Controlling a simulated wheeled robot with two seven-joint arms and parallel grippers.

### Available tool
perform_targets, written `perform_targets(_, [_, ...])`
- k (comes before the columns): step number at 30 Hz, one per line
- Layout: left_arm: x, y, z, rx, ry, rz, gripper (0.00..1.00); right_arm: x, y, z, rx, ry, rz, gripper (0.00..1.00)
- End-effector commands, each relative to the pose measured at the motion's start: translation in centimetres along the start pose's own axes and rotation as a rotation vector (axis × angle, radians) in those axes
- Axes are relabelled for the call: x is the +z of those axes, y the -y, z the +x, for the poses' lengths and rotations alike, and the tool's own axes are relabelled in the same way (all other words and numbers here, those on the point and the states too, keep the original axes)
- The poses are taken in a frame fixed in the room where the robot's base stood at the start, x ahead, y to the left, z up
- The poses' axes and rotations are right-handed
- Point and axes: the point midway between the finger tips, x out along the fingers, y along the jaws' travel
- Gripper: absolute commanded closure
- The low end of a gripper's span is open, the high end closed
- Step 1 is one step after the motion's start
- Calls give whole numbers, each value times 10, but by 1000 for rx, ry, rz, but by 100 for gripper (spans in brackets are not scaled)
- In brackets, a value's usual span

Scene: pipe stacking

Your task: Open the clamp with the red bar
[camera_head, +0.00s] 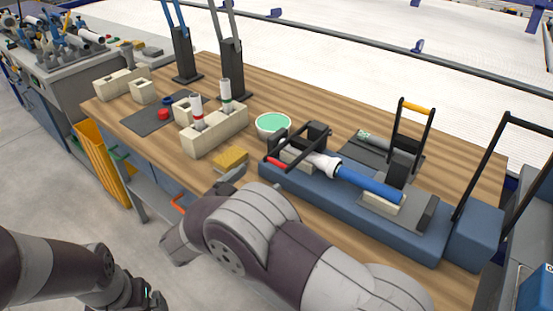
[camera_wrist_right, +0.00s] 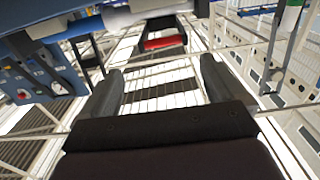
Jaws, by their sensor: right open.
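The clamp with the red bar (camera_head: 278,163) is a black frame at the left end of a long blue base (camera_head: 330,205). Its frame lies low; its red bar sits at the near left. The red bar also shows in the right wrist view (camera_wrist_right: 164,42), ahead of the fingers and not between them. A blue pipe (camera_head: 368,184) with a white fitting lies along the base. My right gripper (camera_head: 230,181) is open and empty, just left of the clamp, partly hidden by my arm. My left gripper (camera_head: 150,300) is cut off at the bottom edge.
A second clamp with an orange bar (camera_head: 416,107) stands upright at the base's right. The wooden table (camera_head: 320,105) is clear behind the bowl.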

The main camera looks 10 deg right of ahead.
Motion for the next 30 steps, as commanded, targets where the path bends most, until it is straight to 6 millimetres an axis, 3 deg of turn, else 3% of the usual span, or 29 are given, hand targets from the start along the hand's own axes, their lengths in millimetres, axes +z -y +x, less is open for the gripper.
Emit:
perform_targets(6, [0, 0, 1, 0, 1, 0, 4, 0, 0, 56, 2, 1, 3, 4])
perform_targets(12, [0, 0, 2, 0, 0, 0, 4, 0, 0, 98, 0, 1, 5, 4])
perform_targets(17, [0, 0, 2, 0, 0, 0, 4, 0, 1, 112, -3, 2, 5, 4])
perform_targets(24, [0, 0, 2, 0, 0, 0, 4, 0, 1, 113, -4, 1, 5, 4])
perform_targets(25, [0, 0, 2, 0, 1, 0, 4, 0, 1, 113, -4, 1, 5, 7])
perform_targets(30, [0, 0, 2, 0, 1, 0, 4, 0, 1, 113, -4, 2, 5, 63])
